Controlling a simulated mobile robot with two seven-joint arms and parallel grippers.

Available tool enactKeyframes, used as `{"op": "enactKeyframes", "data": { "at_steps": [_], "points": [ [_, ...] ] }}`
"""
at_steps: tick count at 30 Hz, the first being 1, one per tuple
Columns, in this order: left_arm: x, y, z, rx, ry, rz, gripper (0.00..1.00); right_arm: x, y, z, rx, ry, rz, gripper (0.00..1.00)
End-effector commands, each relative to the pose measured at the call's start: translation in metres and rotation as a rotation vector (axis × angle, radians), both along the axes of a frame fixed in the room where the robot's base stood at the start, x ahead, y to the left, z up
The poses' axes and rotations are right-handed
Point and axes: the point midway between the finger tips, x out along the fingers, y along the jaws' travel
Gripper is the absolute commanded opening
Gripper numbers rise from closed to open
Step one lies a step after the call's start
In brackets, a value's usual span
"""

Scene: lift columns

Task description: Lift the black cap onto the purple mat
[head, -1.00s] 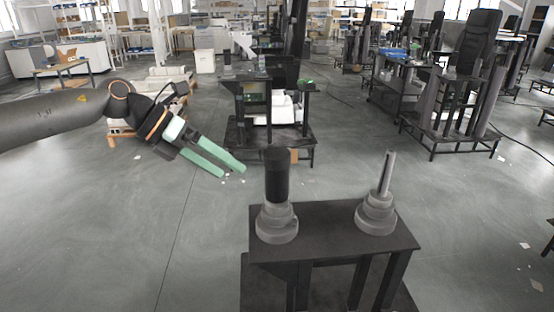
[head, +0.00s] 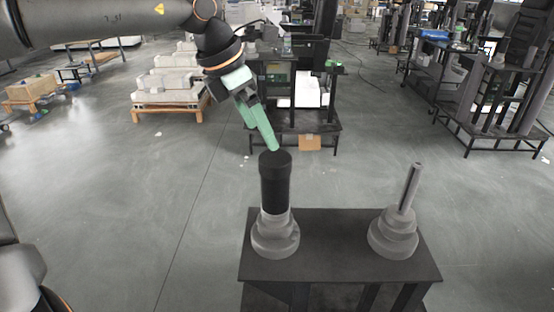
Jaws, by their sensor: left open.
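The black cap (head: 275,186) is a dark upright cylinder on the left post (head: 275,236), which has a grey stepped base and stands on a black table. My left gripper (head: 265,140) has green fingers pointing down and to the right. In the picture its fingertips are just above and to the left of the cap's top, and I see nothing between them. Whether they touch the cap is hard to tell, but they look apart from it. I see no purple mat. My right gripper is not in view.
A second post (head: 397,215) with a thin bare grey rod stands on the right of the black table (head: 340,255). Behind are a dark workbench (head: 335,72) and a pallet with white boxes (head: 168,85).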

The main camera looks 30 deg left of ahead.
Motion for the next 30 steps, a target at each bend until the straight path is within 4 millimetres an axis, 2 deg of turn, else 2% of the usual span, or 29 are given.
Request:
{"op": "enactKeyframes", "data": {
  "at_steps": [1, 8, 18, 27, 30],
  "points": [
    [0.002, -0.001, -0.009, 0.001, 0.005, -0.001, 1.00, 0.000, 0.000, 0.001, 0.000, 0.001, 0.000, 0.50],
    [0.009, -0.005, -0.026, 0.000, 0.002, 0.000, 1.00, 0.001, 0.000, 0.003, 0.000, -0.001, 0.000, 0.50],
    [0.020, -0.016, -0.068, 0.000, 0.001, 0.000, 1.00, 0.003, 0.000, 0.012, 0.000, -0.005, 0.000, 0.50],
    [0.022, -0.017, -0.072, -0.002, -0.001, 0.000, 1.00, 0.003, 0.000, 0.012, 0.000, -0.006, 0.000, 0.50],
    [0.022, -0.017, -0.072, -0.001, -0.002, 0.000, 0.89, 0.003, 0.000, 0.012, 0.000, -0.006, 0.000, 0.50]
  ]
}}
